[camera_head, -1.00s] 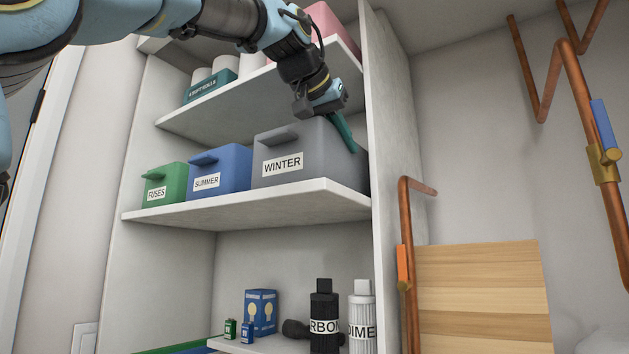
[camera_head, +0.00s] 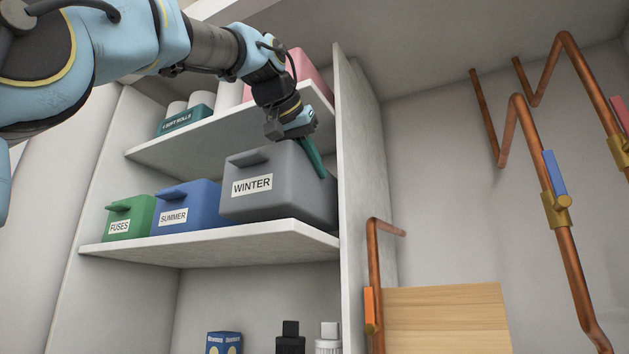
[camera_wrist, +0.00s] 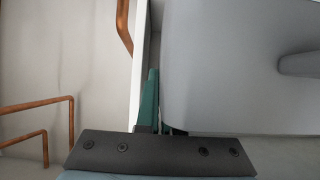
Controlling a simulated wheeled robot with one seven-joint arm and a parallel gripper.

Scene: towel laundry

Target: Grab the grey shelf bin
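The grey shelf bin (camera_head: 290,185), labelled WINTER, stands on the middle shelf at its right end. It has a grey handle on its front. My gripper (camera_head: 318,170) is at the bin's top right corner and points down. Its teal fingers lie along the bin's right side, near the upright panel. In the wrist view the fingers (camera_wrist: 154,105) are close together at the bin's edge, and the bin's grey surface (camera_wrist: 220,75) fills the right. I see no bin wall between the fingers. Whether they touch the bin is unclear.
A blue SUMMER bin (camera_head: 203,198) and a green FUSES bin (camera_head: 142,210) stand left of it. The upright panel (camera_head: 362,150) is close on the right. Copper pipes (camera_head: 515,130) run beyond it. The upper shelf (camera_head: 205,140) is close above.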

